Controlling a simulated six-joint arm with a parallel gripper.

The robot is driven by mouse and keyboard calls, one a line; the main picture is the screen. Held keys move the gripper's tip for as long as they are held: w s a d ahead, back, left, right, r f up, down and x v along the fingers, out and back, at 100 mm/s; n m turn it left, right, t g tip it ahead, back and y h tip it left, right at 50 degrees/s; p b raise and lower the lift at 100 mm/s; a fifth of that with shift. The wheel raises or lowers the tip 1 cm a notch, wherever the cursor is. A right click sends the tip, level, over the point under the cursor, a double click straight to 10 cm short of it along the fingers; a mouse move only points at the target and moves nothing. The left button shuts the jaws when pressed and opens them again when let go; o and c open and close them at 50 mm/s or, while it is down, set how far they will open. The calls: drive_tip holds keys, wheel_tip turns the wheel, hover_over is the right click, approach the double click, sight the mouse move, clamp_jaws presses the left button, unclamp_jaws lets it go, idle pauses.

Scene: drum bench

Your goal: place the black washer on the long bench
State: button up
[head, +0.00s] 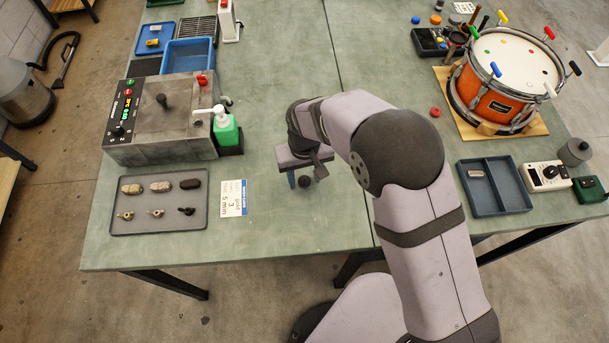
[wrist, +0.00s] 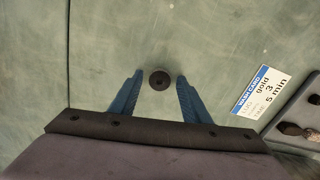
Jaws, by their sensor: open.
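The black washer (wrist: 160,80) is a small dark disc with a hole in its middle. In the wrist view it lies on the green bench (wrist: 100,40), between the blue fingertips of my gripper (wrist: 160,76), with a gap on either side. In the head view my gripper (head: 306,177) is low over the front middle of the long bench (head: 275,245), pointing down. The washer (head: 305,183) shows there as a dark round spot by the fingers. My gripper is open and holds nothing.
A white card (head: 233,198) and a grey tray (head: 158,228) with several small parts lie to the left. A machine box (head: 160,140) and green bottle (head: 225,130) stand behind them. A blue divided tray (head: 494,204) and orange drum (head: 490,95) are at right.

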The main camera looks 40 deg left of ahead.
sight(304, 180)
wheel_tip(304, 180, up, 6)
drive_tip(key=b, duration=0.3)
drive_tip(key=shift+a+f, duration=0.1)
drive_tip(key=shift+a, duration=0.05)
drive_tip(key=shift+r, duration=0.8)
